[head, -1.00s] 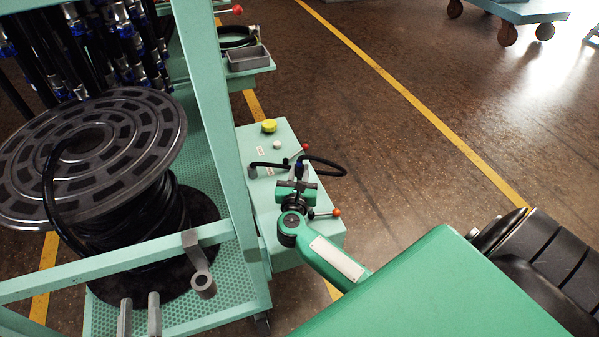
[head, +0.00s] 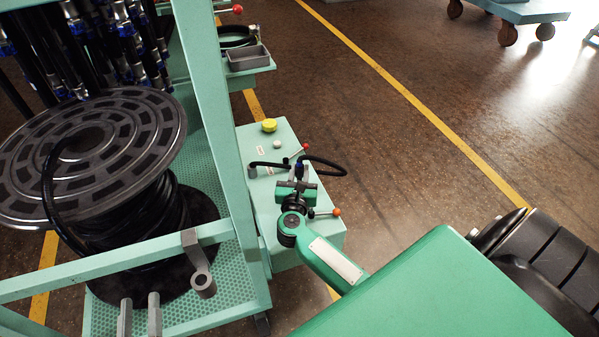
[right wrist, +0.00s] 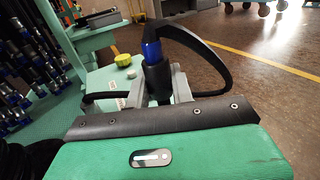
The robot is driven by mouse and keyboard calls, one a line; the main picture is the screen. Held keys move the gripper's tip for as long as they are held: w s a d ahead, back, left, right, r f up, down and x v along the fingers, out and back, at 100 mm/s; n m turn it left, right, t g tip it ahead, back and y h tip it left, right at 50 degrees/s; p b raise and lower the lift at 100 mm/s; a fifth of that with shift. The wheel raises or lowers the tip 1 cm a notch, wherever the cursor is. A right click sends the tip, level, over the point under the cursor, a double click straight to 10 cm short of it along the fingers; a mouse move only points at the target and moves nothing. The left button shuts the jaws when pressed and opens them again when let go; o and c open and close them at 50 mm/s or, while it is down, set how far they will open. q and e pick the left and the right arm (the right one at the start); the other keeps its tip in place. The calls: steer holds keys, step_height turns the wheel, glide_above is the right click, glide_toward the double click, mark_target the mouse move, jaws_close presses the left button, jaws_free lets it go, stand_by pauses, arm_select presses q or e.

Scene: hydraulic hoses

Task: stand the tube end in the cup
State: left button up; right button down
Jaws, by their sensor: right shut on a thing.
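My right gripper (head: 298,181) is shut on a black tube with a blue fitting (head: 299,167), above the light green box top. The fitting stands upright between the grey fingers in the right wrist view (right wrist: 152,52). The tube (head: 331,163) loops out to the right of the fingers. A black tube length also reaches left, and its end (head: 254,164) bends down at the mouth of a small grey cup (head: 252,173). I cannot tell how far the end is inside the cup. My left gripper is not in view.
The box top also carries a yellow knob (head: 269,125), a white button (head: 277,144) and levers with red (head: 305,147) and orange (head: 336,212) balls. A cart frame (head: 229,150) with a hose reel (head: 90,160) stands close on the left. The floor on the right is open.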

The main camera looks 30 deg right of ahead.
steer(key=shift+f+b, duration=0.45)
steer(key=shift+f, duration=0.15)
steer(key=c, duration=1.1)
jaws_free()
steer(key=p+v, duration=0.1)
steer(key=v, duration=1.2)
steer(key=shift+s+a+r, duration=0.1)
steer(key=shift+s+a, duration=0.1)
steer(key=shift+s, duration=0.1)
steer(key=shift+s, duration=0.1)
